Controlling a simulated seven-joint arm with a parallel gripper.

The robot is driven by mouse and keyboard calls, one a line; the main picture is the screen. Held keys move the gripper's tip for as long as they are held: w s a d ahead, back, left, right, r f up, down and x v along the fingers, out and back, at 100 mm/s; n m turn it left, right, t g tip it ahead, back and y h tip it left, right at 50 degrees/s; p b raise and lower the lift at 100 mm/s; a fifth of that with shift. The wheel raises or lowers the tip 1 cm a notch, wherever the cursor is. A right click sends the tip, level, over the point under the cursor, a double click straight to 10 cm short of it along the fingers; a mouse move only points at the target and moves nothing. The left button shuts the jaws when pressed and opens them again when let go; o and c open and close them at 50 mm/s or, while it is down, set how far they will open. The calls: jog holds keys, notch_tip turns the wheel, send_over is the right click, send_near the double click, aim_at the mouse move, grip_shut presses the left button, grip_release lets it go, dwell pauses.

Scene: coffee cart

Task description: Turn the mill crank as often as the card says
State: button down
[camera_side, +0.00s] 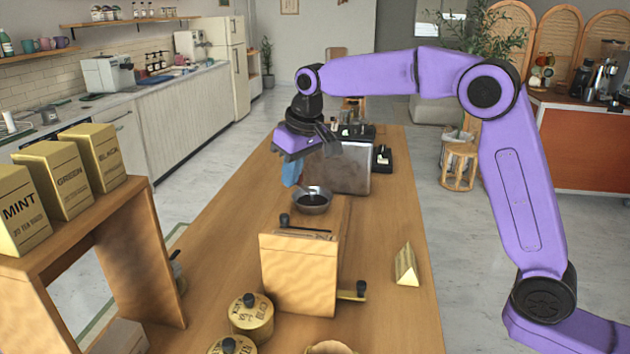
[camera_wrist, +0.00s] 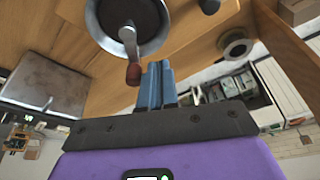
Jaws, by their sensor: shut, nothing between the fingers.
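A round metal bowl-like top with a dark centre (camera_wrist: 128,22) shows in the wrist view, with a crank arm ending in a reddish-brown crank knob (camera_wrist: 133,75). In the side view the metal bowl shape (camera_side: 313,202) is behind the wooden box; its crank is hard to make out there. My gripper (camera_side: 291,178) is above and left of it, fingers pointing down. In the wrist view the blue fingers of my gripper (camera_wrist: 155,72) are together and empty, just right of the crank knob; contact cannot be told. A gold tent-shaped card (camera_side: 406,265) stands on the right; no writing is readable.
A wooden box (camera_side: 300,272) with black-knobbed levers stands in front of the bowl. A metal block (camera_side: 345,168) is close behind it. Gold lidded tins (camera_side: 251,316) stand in front, and a shelf (camera_side: 150,250) with labelled boxes is left. The table's right side is mostly clear.

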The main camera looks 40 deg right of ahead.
jog(key=shift+w+d, duration=0.45)
jog(key=shift+d, duration=0.2)
jog(key=shift+w+d, duration=0.25)
jog(key=shift+d, duration=0.65)
jog(key=shift+d, duration=0.8)
jog(key=shift+w, duration=0.1)
